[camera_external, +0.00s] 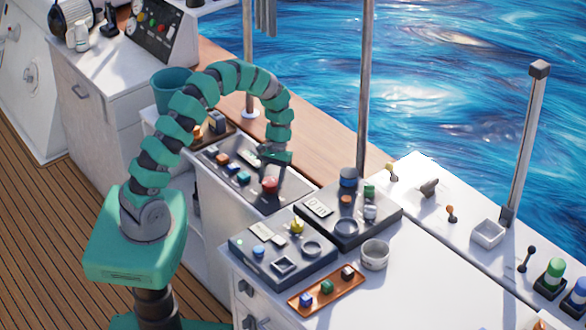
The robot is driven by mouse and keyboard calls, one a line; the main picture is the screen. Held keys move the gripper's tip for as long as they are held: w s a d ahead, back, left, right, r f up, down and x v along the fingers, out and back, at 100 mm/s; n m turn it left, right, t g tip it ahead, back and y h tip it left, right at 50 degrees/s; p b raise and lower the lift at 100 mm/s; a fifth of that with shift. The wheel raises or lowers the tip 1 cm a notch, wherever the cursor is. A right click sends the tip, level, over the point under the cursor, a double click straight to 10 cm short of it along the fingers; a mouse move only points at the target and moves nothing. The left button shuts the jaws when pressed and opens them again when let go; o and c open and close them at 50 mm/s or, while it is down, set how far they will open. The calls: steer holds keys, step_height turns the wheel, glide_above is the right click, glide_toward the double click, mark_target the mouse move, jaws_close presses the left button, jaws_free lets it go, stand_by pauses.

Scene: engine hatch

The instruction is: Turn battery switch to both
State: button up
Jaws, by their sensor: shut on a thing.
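My gripper (272,158) is at the end of my teal arm, which arches over and points down into the open engine hatch (224,196). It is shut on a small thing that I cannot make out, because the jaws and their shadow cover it. A red knob (270,185), which may be the battery switch, sits in the hatch just below the gripper in the picture. I cannot tell whether the jaws touch it, and its pointer and labels are too small to read.
Several small coloured parts (222,159) lie in the hatch left of the gripper. Dark panels (368,214) with knobs and rings stand to the right, near an orange tray (326,289) and a grey cup (375,254). A metal post (365,90) rises behind. A teal bucket (170,90) is left.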

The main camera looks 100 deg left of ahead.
steer(key=shift+w+m+y, duration=0.1)
steer(key=shift+m+y, duration=0.2)
steer(key=shift+m, duration=0.6)
steer(key=shift+g, duration=0.3)
steer(key=o, duration=1)
steer(key=shift+c, duration=0.2)
steer(key=shift+r, duration=0.1)
steer(key=v, duration=1.3)
steer(key=shift+a+r, duration=0.2)
steer(key=shift+w, duration=0.15)
